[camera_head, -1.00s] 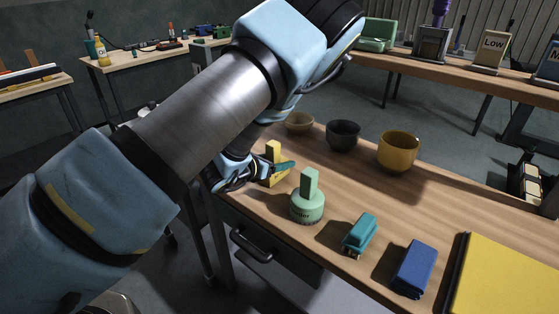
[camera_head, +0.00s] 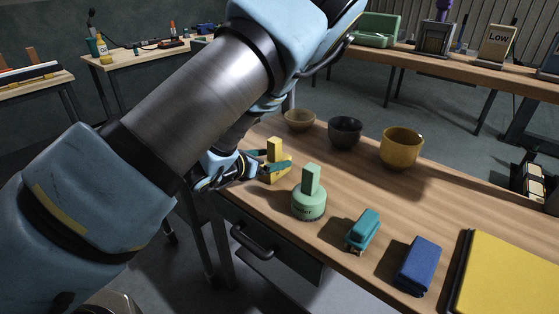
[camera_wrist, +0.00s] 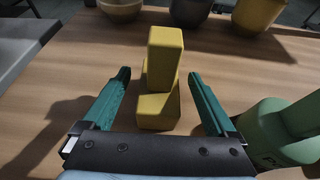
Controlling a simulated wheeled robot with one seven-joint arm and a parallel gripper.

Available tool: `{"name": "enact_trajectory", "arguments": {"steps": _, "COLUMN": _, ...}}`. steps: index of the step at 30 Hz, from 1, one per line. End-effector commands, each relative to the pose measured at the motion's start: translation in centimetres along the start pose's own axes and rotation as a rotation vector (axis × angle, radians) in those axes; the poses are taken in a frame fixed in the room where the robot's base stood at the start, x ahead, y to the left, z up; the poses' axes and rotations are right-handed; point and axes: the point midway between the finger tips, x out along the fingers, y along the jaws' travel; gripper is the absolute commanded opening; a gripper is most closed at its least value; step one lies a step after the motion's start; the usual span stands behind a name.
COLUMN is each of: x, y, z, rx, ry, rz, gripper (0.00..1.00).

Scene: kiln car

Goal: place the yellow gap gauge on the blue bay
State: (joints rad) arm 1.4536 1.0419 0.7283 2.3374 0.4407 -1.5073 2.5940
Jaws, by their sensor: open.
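The yellow gap gauge (camera_head: 275,164) stands upright on the wooden bench, a stepped block with a tall upper part. It also shows in the middle of the wrist view (camera_wrist: 160,108). My gripper (camera_head: 270,158) is open, with its teal fingers spread on either side of the gauge. In the wrist view (camera_wrist: 159,75) there is a clear gap between each finger and the gauge. I cannot pick out a blue bay in these frames.
A green round-based block (camera_head: 309,203) stands close beside the gauge, at the wrist view's right (camera_wrist: 275,135). A teal stapler-like item (camera_head: 363,230), blue block (camera_head: 418,266) and yellow panel (camera_head: 505,275) lie farther right. Brown (camera_head: 299,120), dark (camera_head: 345,132) and ochre (camera_head: 401,147) vessels stand behind.

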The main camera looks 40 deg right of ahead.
Motion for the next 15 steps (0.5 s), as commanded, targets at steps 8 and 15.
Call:
{"name": "enact_trajectory", "arguments": {"steps": 8, "x": -5.5, "y": 0.0, "z": -0.2, "rx": -0.001, "ry": -0.001, "rz": 0.002, "gripper": 0.92}}
{"name": "enact_trajectory", "arguments": {"steps": 15, "x": -7.5, "y": 0.0, "z": -0.1, "rx": 0.000, "ry": 0.000, "rz": -0.001, "gripper": 0.92}}
